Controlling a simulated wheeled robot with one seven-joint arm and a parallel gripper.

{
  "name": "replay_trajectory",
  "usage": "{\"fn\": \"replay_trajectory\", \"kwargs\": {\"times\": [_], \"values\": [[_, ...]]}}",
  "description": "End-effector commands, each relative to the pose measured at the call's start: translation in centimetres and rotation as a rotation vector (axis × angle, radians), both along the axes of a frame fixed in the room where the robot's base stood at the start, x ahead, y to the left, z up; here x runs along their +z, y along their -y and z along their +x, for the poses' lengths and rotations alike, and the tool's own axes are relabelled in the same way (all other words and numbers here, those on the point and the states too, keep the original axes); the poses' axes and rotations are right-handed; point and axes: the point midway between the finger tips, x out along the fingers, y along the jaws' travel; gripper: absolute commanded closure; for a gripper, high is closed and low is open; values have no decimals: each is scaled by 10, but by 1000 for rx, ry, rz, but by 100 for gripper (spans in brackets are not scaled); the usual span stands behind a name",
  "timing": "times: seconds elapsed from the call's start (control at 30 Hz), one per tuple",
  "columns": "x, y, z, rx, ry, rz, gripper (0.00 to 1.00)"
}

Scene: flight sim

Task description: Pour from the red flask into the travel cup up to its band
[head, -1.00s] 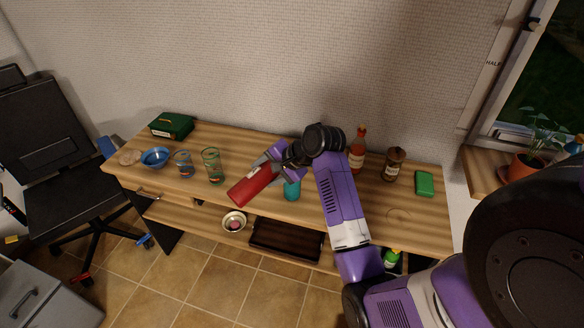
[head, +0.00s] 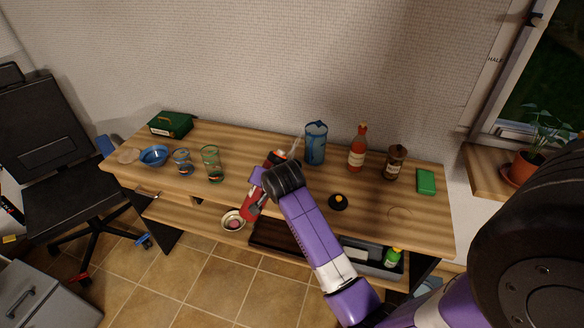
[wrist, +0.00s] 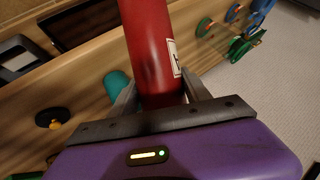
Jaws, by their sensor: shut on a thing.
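My gripper (head: 262,183) is shut on the red flask (head: 254,207), above the front of the desk. The flask stands steeply in the head view, its upper end by a faint pale streak that may be steam. In the wrist view the flask (wrist: 150,45) shows red with a white label, between the two fingers of my gripper (wrist: 160,90). A teal cup (wrist: 117,83), which looks like the travel cup, stands beside the left finger in the wrist view. My arm hides it in the head view. Its band and contents cannot be made out.
A blue pitcher (head: 316,146), a red-orange bottle (head: 357,150) and a brown jar (head: 395,163) stand at the back. A black round cap (head: 338,202) lies right of my arm. Two glasses, blue-banded (head: 182,163) and green-banded (head: 212,166), stand left, near a blue bowl (head: 154,156).

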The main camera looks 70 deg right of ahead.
Motion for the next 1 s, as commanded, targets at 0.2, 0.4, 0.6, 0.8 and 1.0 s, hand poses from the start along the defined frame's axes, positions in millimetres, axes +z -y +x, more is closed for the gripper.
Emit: {"fn": "replay_trajectory", "kwargs": {"times": [0.2, 0.4, 0.6, 0.8, 1.0], "values": [[0, -7, 5, 4, -60, -136, 100], [2, -13, 8, 4, -118, -259, 100], [2, -19, 10, 4, -180, -389, 100], [1, -22, 12, 2, -238, -510, 100], [2, -24, 12, 1, -275, -588, 100]]}}
